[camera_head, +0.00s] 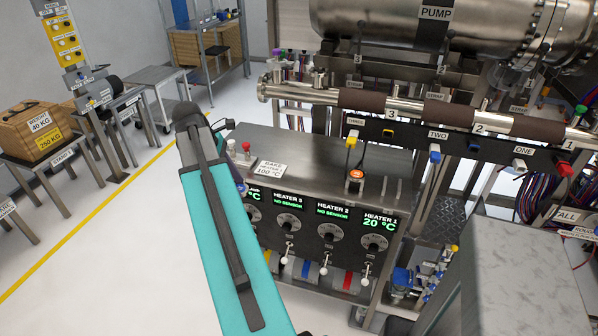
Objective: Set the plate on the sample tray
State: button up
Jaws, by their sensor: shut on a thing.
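I do not see the plate or the sample tray in the head view. My teal arm link rises from the bottom middle to a dark joint at the upper left. My gripper is not in view, so what it holds is hidden.
A heater console (320,215) with dials and switches stands right of my arm. A pipe (300,95) and large pump (450,30) are behind it. A grey block (530,275) fills the lower right. A wooden weight box (38,128) stands at left. Floor (100,270) at lower left is clear.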

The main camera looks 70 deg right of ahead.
jog(key=s+d+m, duration=0.1)
jog(key=s+d, duration=0.2)
jog(key=s, duration=0.5)
jog(key=s+d+m, duration=0.1)
jog(key=s+d, duration=0.3)
jog(key=s, duration=0.5)
jog(key=shift+s+d+r+y, duration=0.25)
jog(key=shift+s+y, duration=0.05)
jog(key=shift+d, duration=0.1)
jog(key=w+d+p, duration=0.1)
jog(key=w+d, duration=0.1)
jog(key=d, duration=0.2)
jog(key=w+d+f+p, duration=0.1)
jog(key=w+d, duration=0.1)
jog(key=d, duration=0.3)
jog(key=w+d+p, duration=0.1)
jog(key=w+d, duration=0.1)
jog(key=d, duration=0.3)
jog(key=shift+w+d+f+p, duration=0.15)
jog(key=shift+w+f+p, duration=0.1)
jog(key=shift+w+p, duration=0.15)
jog(key=shift+f, duration=0.1)
jog(key=shift+f+p, duration=0.75)
jog(key=shift+f, duration=0.9)
jog(key=shift+f, duration=0.15)
jog(key=o, duration=1.4)
jog(key=shift+c, duration=0.2)
